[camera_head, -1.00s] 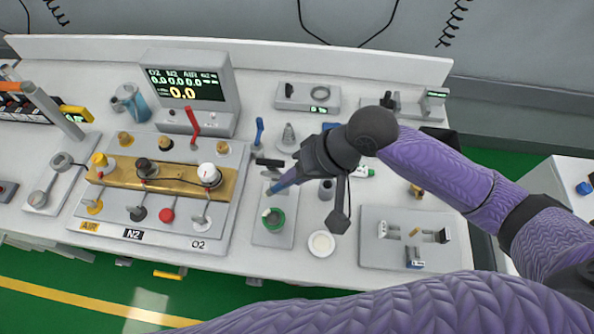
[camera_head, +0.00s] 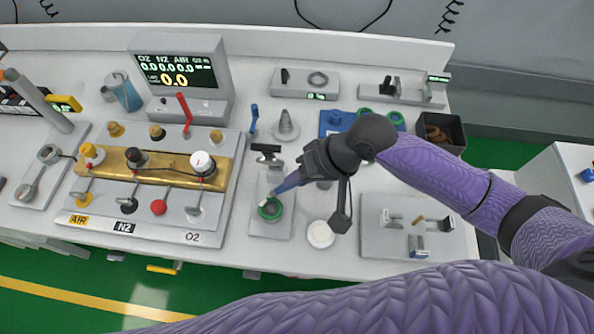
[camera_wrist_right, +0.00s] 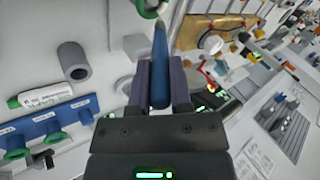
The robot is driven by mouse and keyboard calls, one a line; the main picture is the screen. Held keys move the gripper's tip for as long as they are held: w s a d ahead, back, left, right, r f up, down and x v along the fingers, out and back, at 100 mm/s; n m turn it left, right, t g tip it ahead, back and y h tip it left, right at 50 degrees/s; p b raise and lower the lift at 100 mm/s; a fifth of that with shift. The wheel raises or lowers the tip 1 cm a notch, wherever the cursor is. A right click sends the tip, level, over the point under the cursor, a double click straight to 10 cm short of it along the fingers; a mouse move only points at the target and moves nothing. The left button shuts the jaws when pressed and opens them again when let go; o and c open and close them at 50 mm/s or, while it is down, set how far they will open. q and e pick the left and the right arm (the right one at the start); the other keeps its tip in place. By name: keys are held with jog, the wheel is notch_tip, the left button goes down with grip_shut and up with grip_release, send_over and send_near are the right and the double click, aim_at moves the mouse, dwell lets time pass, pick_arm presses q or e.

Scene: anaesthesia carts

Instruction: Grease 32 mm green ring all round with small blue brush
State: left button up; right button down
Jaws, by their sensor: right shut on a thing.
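A green ring (camera_head: 270,212) sits around a fitting on a light grey plate (camera_head: 268,231) near the table's front edge. My right gripper (camera_head: 312,168) is shut on the small blue brush (camera_head: 288,184). In the right wrist view the brush (camera_wrist_right: 160,70) stands between the jaws, pointing up towards the ring (camera_wrist_right: 150,10), which is cut by the top edge. My left gripper is out of view.
A round white dish (camera_head: 320,234) stands just right of the plate. A grey fixture board (camera_head: 380,241) lies further right. A gas panel (camera_head: 130,222) fills the left. Other green rings (camera_wrist_right: 18,154) are on a blue rack (camera_wrist_right: 48,127) behind my right gripper.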

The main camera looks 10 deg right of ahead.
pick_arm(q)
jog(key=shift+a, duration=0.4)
pick_arm(e)
jog(key=shift+f, duration=0.1)
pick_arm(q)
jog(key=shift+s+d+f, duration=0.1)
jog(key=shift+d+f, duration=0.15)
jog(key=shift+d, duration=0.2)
pick_arm(e)
jog(key=shift+f, duration=0.5)
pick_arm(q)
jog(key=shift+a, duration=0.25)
pick_arm(e)
notch_tip(320, 180, up, 7)
jog(key=p, duration=0.8)
jog(key=shift+r, duration=0.15)
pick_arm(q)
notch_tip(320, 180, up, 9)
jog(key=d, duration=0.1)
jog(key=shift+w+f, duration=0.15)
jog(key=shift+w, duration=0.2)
